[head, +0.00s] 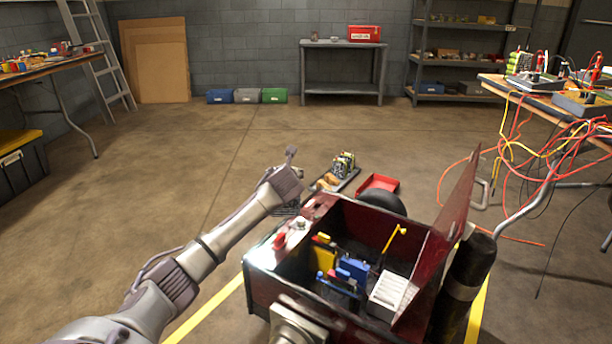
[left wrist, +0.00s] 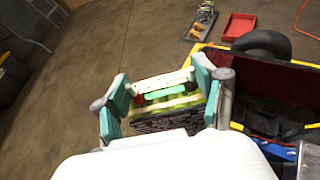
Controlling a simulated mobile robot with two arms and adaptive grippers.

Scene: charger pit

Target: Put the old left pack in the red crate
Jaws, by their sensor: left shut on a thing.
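My left gripper (head: 284,203) is over the left rim of the open dark red machine body (head: 262,262). In the left wrist view the gripper (left wrist: 166,97) is shut on a pack (left wrist: 168,118) with a dark ribbed face and a yellow-green and white top, held between its two teal fingers. In the head view the arm mostly hides this pack. The red crate (head: 385,181) is a shallow red box on the floor beyond the machine; it also shows in the left wrist view (left wrist: 240,25). The gripper is apart from it. My right gripper is not in view.
The machine holds blue, yellow and white parts (head: 388,294), and its lid (head: 452,215) stands open at right. A black wheel (head: 382,201) is near the crate. A dark tray (head: 338,179) with parts lies left of the crate. Cables hang from the right table (head: 560,112).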

